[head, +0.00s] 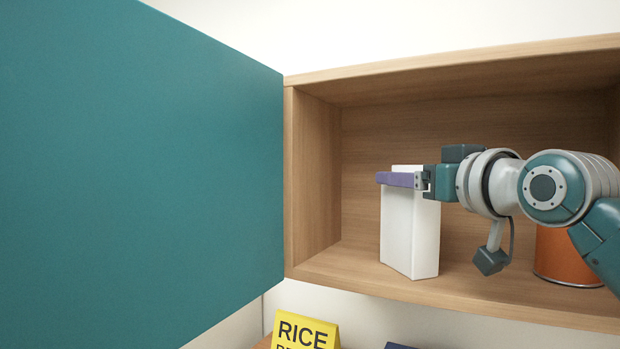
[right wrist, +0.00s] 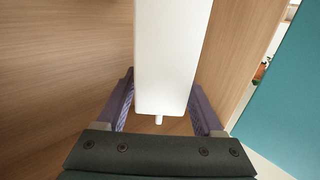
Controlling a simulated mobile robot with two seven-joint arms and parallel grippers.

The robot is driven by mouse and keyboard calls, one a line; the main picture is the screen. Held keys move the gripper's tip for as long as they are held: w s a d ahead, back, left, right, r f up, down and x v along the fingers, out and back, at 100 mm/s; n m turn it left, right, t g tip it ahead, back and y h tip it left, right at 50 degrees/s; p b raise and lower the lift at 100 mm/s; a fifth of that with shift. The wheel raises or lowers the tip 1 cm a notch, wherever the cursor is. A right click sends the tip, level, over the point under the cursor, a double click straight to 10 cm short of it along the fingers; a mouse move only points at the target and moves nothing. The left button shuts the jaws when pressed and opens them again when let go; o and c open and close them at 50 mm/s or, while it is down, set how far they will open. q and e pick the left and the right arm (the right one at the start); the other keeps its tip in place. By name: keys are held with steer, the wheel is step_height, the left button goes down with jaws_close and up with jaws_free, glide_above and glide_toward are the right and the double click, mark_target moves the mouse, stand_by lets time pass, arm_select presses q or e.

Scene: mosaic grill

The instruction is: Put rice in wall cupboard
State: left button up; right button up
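A yellow item printed RICE (head: 304,331) shows at the bottom edge of the head view, below the cupboard and mostly cut off; I cannot tell whether it is a packet or a card. The wooden wall cupboard (head: 314,180) stands open. A plain white carton (head: 408,235) is upright inside it, apparently on the shelf; no print shows on it. My right gripper (head: 397,180) is inside the cupboard with its purple fingers around the carton's upper part. My left gripper is out of view.
The large teal door (head: 140,180) is swung open and fills the left side. An orange can (head: 558,253) stands on the shelf at right, partly behind my right arm. A dark blue item (head: 398,346) barely shows below. The shelf left of the carton is clear.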

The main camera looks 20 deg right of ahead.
steer(key=shift+o, duration=1.1)
steer(key=s+b, duration=0.4)
steer(key=s, duration=0.8)
steer(key=shift+a+r+b, duration=0.15)
steer(key=shift+a+b, duration=0.15)
steer(key=shift+a, duration=0.15)
